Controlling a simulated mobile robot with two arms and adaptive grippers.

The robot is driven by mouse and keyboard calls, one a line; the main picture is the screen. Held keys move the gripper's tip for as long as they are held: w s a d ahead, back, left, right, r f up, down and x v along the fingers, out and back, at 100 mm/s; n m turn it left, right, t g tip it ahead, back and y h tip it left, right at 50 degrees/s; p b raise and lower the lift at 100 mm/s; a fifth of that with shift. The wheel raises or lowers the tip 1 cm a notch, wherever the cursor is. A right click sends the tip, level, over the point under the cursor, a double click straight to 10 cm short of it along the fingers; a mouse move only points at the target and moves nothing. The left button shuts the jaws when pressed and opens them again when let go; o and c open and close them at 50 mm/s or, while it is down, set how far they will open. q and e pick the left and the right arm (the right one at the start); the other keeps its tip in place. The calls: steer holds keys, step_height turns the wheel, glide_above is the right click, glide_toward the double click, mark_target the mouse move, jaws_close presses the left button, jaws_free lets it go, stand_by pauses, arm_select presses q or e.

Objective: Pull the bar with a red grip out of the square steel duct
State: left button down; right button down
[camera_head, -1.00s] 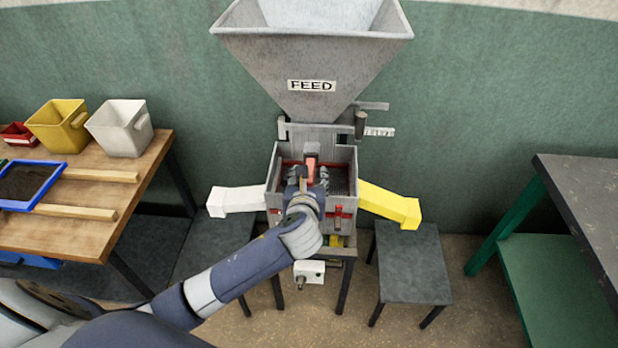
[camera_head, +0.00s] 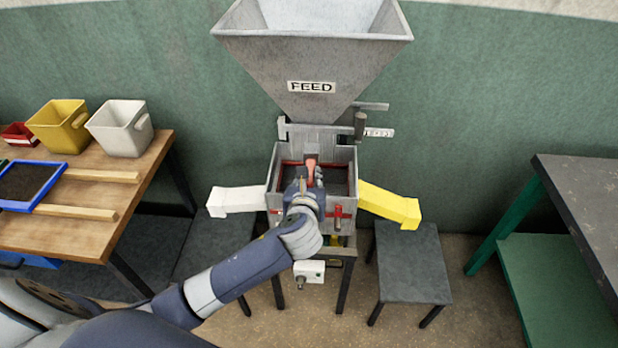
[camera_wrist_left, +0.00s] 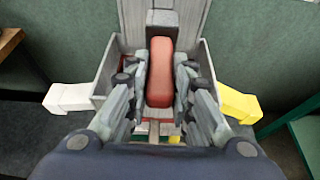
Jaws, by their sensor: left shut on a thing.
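The bar's red grip (camera_head: 311,170) shows at the middle of the grey steel box of the feed machine, below the hopper. In the left wrist view the red grip (camera_wrist_left: 160,72) stands upright between the two fingers. My left gripper (camera_head: 310,182) is shut on it, and its fingers press along both sides of the grip (camera_wrist_left: 160,95). The square steel duct (camera_head: 312,143) rises behind the grip. The rest of the bar is hidden by the gripper and the box. My right gripper is not in view.
A white chute (camera_head: 236,200) and a yellow chute (camera_head: 392,205) stick out at the box's sides. A red handle (camera_head: 338,217) is on the box front. Tables stand left (camera_head: 130,195) and right (camera_head: 590,190); a grey stool (camera_head: 411,265) is at the right.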

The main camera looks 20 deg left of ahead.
arm_select(q)
steer(key=shift+r+p, duration=0.1)
steer(key=shift+p, duration=0.25)
steer(key=shift+s+d+r+p, duration=0.1)
steer(key=shift+s+d+p, duration=0.2)
steer(key=shift+s+p, duration=0.4)
steer(key=s+d+p, duration=0.2)
steer(key=s+p, duration=0.1)
steer(key=s, duration=0.5)
steer(key=shift+d+p, duration=0.25)
steer(key=shift+p, duration=0.15)
steer(key=c, duration=1.3)
jaws_free()
steer(key=shift+s, duration=0.1)
